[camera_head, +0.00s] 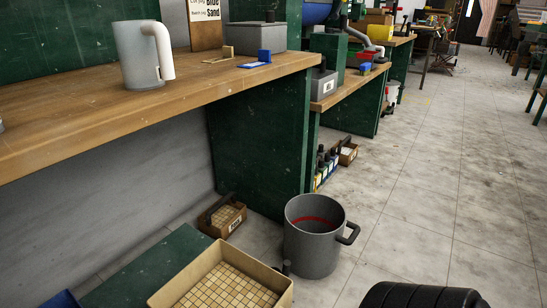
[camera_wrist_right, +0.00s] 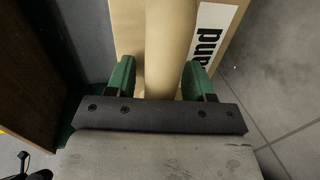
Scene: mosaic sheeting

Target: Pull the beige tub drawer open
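The beige tub drawer (camera_head: 173,289) sits low at the bottom of the head view, its inside covered with small beige square tiles; its near end is cut off. In the right wrist view a beige front (camera_wrist_right: 128,28) carries a white label with partly visible black letters. A thick beige round bar (camera_wrist_right: 168,50) stands out from it. My right gripper (camera_wrist_right: 159,78) has its green fingers on either side of this bar, apart, with a narrow gap on the left side. Any contact on the right side is unclear. My left gripper is in neither view.
A grey bucket (camera_head: 312,250) with a dark handle stands on the floor right of the tub. A small tile bin (camera_head: 223,231) lies behind it. The wooden bench (camera_head: 200,88) overhangs at left, with a grey jug (camera_head: 138,60) on it. The tiled floor at right is mostly clear.

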